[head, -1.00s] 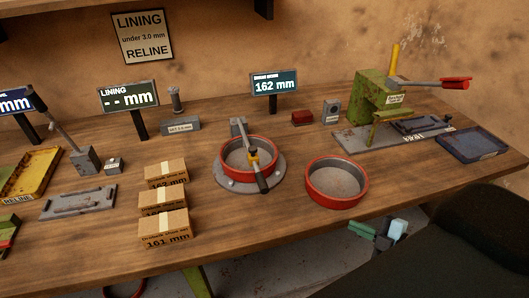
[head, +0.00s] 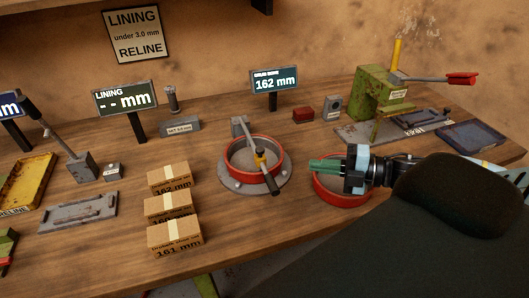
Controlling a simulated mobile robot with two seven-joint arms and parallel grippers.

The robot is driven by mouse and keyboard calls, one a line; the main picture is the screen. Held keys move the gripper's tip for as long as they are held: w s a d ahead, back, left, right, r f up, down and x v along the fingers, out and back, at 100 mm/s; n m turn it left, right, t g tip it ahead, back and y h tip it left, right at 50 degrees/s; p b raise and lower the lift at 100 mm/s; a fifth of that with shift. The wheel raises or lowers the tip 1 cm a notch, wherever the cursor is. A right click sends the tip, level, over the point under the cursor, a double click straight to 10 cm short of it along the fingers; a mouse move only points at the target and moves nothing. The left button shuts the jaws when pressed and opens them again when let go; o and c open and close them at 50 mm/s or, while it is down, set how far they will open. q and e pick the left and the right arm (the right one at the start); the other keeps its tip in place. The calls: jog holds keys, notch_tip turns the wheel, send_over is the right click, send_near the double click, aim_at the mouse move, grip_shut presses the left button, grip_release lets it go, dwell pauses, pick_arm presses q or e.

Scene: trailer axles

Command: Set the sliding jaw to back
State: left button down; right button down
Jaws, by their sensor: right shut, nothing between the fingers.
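The measuring fixture is a grey round base (head: 227,185) with a red-rimmed drum (head: 236,179) on it. A grey bracket (head: 240,127) stands at its back. What looks like the sliding jaw, a bar with a yellow block (head: 261,159) and a dark handle (head: 272,183), lies across the drum's front right rim. My right gripper (head: 311,167) is shut and empty, with green fingers pointing left toward the jaw. It is to the right of the jaw, apart from it, in front of a second red drum (head: 341,200) in this view. My left gripper is out of view.
A screen (head: 276,80) behind the fixture reads 162 mm. Several cardboard boxes (head: 172,206) stand to the left of it. A green press (head: 377,95) and a blue tray (head: 472,136) are at the right. The wood between boxes and fixture is clear.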

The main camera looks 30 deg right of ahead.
aim_at(260, 161)
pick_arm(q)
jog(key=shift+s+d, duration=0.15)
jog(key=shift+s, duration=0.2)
pick_arm(e)
jog(key=shift+s, duration=0.15)
